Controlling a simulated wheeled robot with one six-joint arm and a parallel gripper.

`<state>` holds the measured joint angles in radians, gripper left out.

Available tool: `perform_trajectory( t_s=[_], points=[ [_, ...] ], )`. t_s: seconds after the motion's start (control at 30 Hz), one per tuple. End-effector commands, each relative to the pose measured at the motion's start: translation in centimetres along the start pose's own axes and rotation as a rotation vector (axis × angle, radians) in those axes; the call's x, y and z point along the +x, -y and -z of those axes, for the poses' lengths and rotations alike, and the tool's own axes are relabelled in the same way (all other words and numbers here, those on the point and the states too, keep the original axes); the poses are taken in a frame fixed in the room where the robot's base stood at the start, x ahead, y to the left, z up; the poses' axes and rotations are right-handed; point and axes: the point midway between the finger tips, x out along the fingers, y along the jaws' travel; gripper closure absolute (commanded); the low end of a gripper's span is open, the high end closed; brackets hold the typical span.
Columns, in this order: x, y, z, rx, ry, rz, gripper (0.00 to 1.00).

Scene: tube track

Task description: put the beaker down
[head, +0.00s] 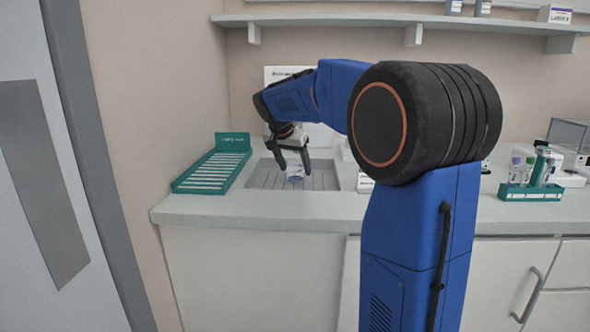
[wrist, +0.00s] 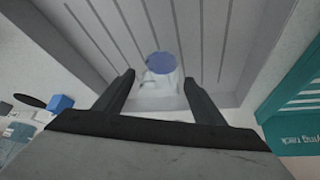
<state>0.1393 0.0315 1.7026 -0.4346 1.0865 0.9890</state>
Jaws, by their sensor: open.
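The beaker (head: 295,169) is a clear vessel with a blue patch low on it. It stands on the grey ribbed draining area (head: 322,178) of the counter. In the wrist view the beaker (wrist: 161,75) shows as a pale, see-through shape with a blue round part, beyond and partly between the fingertips. My gripper (head: 293,170) is open, with its two dark fingers pointing down at the beaker. In the wrist view my gripper (wrist: 158,84) has its fingers wide apart. I cannot tell whether either finger touches the beaker.
A teal drying rack (head: 212,172) lies left of the draining area; it also shows in the wrist view (wrist: 290,105). A teal tube rack (head: 530,193) stands far right. A shelf (head: 385,21) runs along the wall above. The counter's front edge (head: 250,218) is clear.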

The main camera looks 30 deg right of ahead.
Motion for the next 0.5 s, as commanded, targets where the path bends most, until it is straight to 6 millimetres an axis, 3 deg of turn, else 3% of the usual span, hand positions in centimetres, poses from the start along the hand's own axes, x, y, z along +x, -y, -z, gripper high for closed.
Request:
perform_trajectory(
  t_s=[0.5],
  points=[
    [-9.2,0.1,0.0,0.0,-0.002,0.003,0.36]
  ],
)
